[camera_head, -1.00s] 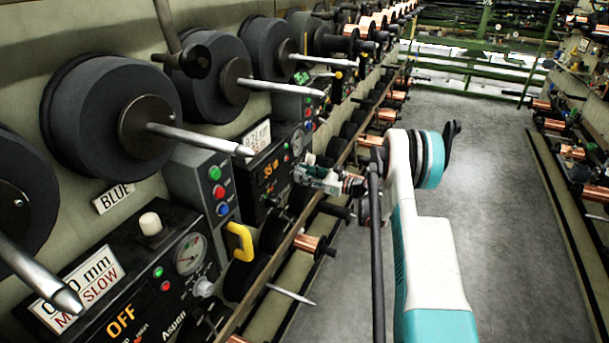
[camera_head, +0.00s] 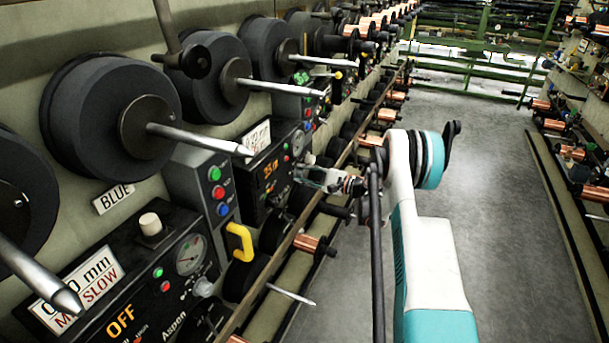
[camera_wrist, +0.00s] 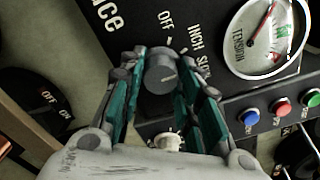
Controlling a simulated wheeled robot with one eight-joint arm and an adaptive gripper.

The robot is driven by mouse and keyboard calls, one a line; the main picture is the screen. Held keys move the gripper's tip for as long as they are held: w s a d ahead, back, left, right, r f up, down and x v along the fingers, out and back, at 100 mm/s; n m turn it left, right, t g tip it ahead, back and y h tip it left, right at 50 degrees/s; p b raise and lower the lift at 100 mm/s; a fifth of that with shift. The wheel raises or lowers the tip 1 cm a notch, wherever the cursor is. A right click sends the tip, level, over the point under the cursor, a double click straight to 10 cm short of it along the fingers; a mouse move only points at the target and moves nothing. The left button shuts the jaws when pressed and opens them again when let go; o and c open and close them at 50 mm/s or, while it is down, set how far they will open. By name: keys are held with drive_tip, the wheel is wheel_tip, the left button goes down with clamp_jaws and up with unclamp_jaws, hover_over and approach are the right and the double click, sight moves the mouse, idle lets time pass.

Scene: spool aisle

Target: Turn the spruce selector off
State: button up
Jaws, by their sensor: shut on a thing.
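The selector knob (camera_wrist: 160,74) is a grey round knob on a dark panel in the wrist view. OFF, INCH and SLOW are printed around it, and the panel name is cut off to "uce". A pale mark on the knob seems to point toward the SLOW side rather than at OFF. My gripper (camera_wrist: 158,82) has its teal fingers on both sides of the knob and is shut on it. In the head view my gripper (camera_head: 306,174) is at a dark panel (camera_head: 255,190) with an orange display; the knob is hidden there.
A tension gauge (camera_wrist: 264,38) and blue, red and green buttons (camera_wrist: 281,111) sit right of the knob. A pale knob (camera_wrist: 167,142) lies below it, and an OFF/ON switch (camera_wrist: 42,100) at left. Metal spindles (camera_head: 200,138) jut out nearby. The aisle floor (camera_head: 500,230) is clear.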

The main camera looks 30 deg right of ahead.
drive_tip(key=n, duration=1)
drive_tip(key=shift+n, duration=0.4)
idle(0.4)
drive_tip(key=o, duration=1.1)
drive_tip(key=shift+c, duration=0.2)
drive_tip(key=v, duration=1.2)
drive_tip(key=shift+r, duration=0.1)
